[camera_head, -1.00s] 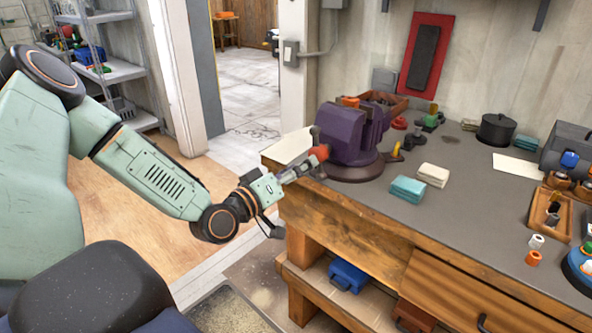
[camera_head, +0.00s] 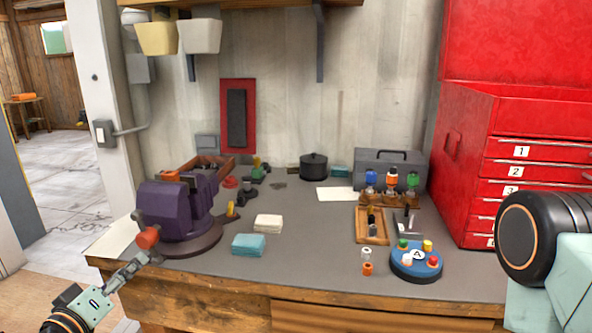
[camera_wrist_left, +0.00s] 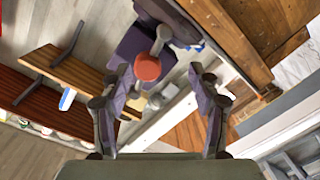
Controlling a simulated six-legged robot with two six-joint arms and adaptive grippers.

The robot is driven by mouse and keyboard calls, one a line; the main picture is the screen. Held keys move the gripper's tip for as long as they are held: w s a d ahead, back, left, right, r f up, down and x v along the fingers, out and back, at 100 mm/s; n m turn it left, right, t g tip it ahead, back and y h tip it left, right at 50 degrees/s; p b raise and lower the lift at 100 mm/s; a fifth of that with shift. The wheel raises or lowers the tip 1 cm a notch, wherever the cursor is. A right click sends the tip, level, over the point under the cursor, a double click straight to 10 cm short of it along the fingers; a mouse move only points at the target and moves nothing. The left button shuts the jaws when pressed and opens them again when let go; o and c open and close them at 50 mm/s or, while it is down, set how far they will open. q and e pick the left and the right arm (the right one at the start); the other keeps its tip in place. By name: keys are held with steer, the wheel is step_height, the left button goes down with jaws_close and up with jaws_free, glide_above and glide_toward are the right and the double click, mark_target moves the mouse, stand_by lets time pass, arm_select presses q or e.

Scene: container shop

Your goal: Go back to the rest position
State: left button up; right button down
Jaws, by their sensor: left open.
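My left gripper (camera_head: 140,262) comes in at the lower left of the head view, close to the red-ended handle of the purple vise (camera_head: 172,212). In the left wrist view its two fingers (camera_wrist_left: 160,85) are spread apart with nothing held between them. The vise handle's red knob (camera_wrist_left: 147,67) shows beyond and between the fingers there; I cannot tell that they touch. My right arm shows only as a black and mint joint at the right edge of the head view; its gripper is out of the picture.
The workbench (camera_head: 310,240) holds blue cloths (camera_head: 249,245), white cloths (camera_head: 268,222), a black pot (camera_head: 313,166), a wooden tray (camera_head: 372,238) and a round blue stand (camera_head: 416,266). A red drawer cabinet (camera_head: 500,150) stands at right. Open floor lies at left.

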arm_select(q)
steer(key=s+d+f+m+g+b, duration=0.1)
steer(key=s+d+f+g, duration=0.4)
steer(key=f, duration=0.4)
steer(key=s+d+f+m+g+b, duration=0.1)
steer(key=s+d+f+g+b, duration=0.1)
steer(key=s+d+f+g, duration=0.5)
steer(key=s+d+f+m+g+b, duration=0.1)
steer(key=s+f+m+g, duration=0.1)
steer(key=s+f, duration=0.6)
steer(key=s+d+f+m+g+y+b, duration=0.1)
steer(key=s+f+m+g+b, duration=0.1)
steer(key=s+f, duration=0.6)
steer(key=s+m+g, duration=0.1)
steer(key=s, duration=0.3)
steer(key=shift+s+b, duration=0.3)
steer(key=shift+s, duration=0.1)
steer(key=shift+d+f, duration=0.1)
steer(key=shift+c, duration=0.6)
